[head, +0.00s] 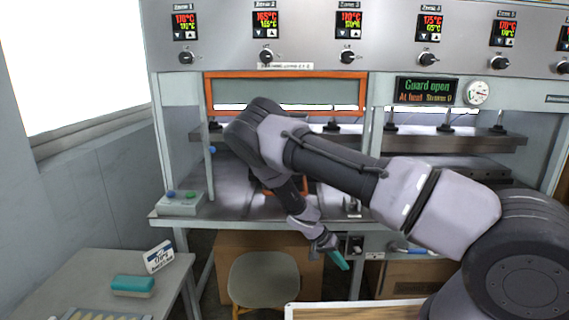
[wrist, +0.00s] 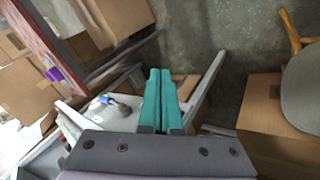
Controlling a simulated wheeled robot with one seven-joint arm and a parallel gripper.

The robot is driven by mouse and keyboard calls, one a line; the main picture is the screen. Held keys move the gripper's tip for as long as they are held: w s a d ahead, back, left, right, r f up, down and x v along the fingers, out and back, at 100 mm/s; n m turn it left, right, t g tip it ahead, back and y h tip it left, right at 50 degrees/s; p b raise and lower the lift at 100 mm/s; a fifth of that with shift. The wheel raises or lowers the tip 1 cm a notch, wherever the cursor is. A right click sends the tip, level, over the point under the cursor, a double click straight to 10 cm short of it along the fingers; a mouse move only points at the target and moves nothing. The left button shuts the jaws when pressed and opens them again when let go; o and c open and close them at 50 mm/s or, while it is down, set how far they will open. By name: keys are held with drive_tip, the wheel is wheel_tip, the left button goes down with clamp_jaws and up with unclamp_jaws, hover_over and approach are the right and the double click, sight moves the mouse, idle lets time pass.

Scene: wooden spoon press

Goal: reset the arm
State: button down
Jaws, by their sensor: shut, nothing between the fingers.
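My arm reaches across the head view from the lower right, bends near the orange guard frame, and its end hangs down at the front of the press. My gripper (head: 341,261) has teal fingers pointing down and to the right, in front of the press table's front edge. In the wrist view the two teal fingers (wrist: 161,100) lie side by side, shut, with nothing between them. The press (head: 330,180) stands behind the arm, with an orange guard frame (head: 285,79) raised and a display reading "Guard open" (head: 426,91).
A stool (head: 263,278) stands left of my gripper, before a cardboard box (head: 225,250). A side table (head: 75,285) at lower left holds a teal-topped block (head: 133,285), a sign (head: 158,257) and a tray. A button box (head: 180,204) sits on the press's left edge. Bare floor shows in the wrist view.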

wheel_tip(320, 180, up, 37)
drive_tip(key=s+t+y, duration=0.1)
drive_tip(key=s+y, duration=0.2)
drive_tip(key=y, duration=0.5)
drive_tip(key=s+d+r+n+t, duration=0.1)
drive_tip(key=s+d+r+t, duration=0.1)
drive_tip(key=s+r, duration=0.7)
drive_tip(key=s+d+r+t+y, duration=0.1)
drive_tip(key=s+d+r+t, duration=0.2)
drive_tip(key=s+r, duration=0.6)
drive_tip(key=shift+s+d+r+n+t, duration=0.15)
drive_tip(key=shift+d+r+n+t, duration=0.2)
drive_tip(key=shift+t, duration=0.45)
drive_tip(key=shift+a, duration=0.1)
